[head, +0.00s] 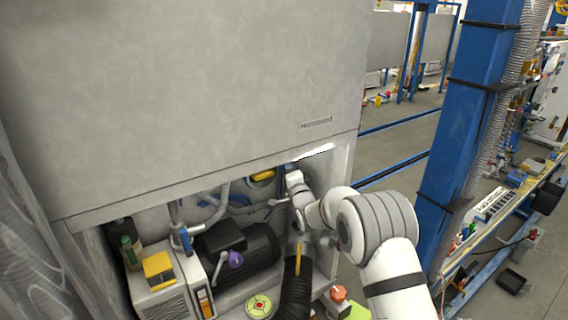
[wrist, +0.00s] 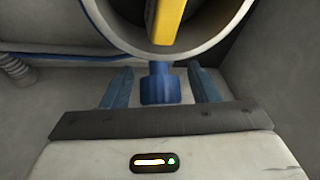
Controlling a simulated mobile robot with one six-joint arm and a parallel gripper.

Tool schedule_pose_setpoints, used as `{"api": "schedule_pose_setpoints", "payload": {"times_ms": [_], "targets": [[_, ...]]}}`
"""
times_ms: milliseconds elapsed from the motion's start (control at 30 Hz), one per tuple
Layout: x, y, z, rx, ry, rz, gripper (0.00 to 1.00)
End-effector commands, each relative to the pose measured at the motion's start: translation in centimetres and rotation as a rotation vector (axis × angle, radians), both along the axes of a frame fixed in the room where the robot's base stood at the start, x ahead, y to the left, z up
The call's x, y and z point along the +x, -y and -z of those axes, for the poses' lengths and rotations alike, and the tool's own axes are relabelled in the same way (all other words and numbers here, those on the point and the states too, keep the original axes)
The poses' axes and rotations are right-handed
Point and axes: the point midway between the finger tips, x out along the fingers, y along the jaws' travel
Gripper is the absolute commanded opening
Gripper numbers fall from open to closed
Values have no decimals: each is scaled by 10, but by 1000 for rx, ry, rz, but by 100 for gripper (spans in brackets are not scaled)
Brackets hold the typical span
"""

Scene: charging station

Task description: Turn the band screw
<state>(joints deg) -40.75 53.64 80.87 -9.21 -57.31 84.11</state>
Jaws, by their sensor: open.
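The band screw (wrist: 160,88) is a blue knob with a short stem under a large round pipe end (wrist: 93,14) in the wrist view. A yellow bar (wrist: 166,20) crosses the pipe's opening. My gripper (wrist: 160,72) is open, with one blue finger on each side of the knob and a visible gap on both sides. I cannot tell how deep the knob sits between the fingers. In the head view my arm reaches into the cabinet's lower bay, where a yellow part (head: 263,175) shows near its end. The fingers and knob are not clear there.
The cabinet's large grey panel (head: 190,90) hangs over the bay. Inside stand a dark motor (head: 255,255), a pale box (head: 160,298) and a black corrugated hose (head: 293,295) below my arm. A blue post (head: 480,100) stands to the right. Grey walls lie close around the gripper.

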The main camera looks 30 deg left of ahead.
Motion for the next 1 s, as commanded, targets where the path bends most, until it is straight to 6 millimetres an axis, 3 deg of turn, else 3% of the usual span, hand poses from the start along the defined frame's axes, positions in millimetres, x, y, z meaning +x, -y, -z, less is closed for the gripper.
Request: {"api": "schedule_pose_setpoints", "payload": {"times_ms": [400, 933, 1000], "targets": [[4, -7, -1, 0, -1, -1, 54], [3, -7, -1, -1, -1, -2, 11], [3, -7, 0, -1, -4, -2, 10]]}}
